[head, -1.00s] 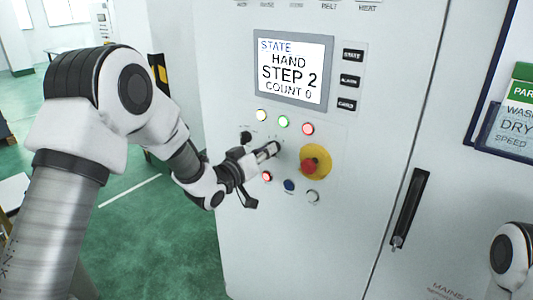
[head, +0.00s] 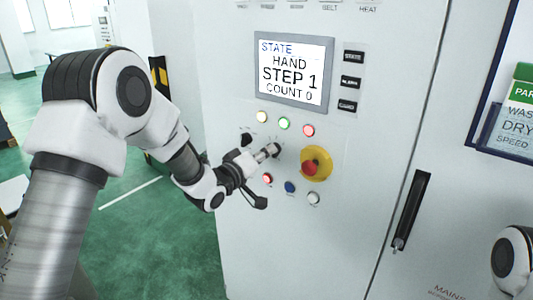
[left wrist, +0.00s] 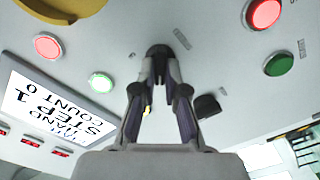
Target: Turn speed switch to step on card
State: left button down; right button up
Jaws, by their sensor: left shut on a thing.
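My left gripper (head: 270,151) is at the front of the white control cabinet, with its fingers closed together on a small dark switch knob (left wrist: 159,51). The fingers hide most of that knob in the head view, and its label cannot be read. The display (head: 290,68) above reads HAND, STEP 1, COUNT 0; it also shows in the left wrist view (left wrist: 45,107). The card (head: 516,122) in a dark frame at the right shows WASH, DRY and SPEED, partly cut off; no step number is readable on it. My right gripper is out of view.
A second black knob (head: 246,140) sits left of the gripper. A red stop button on a yellow disc (head: 316,163) is close on the right. Lit white, green and red buttons are above, and a red lamp, blue button and white button below. A black door handle (head: 410,211) stands further right.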

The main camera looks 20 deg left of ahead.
pick_arm(q)
jog(key=c, duration=1.2)
grip_release()
jog(key=v, duration=1.2)
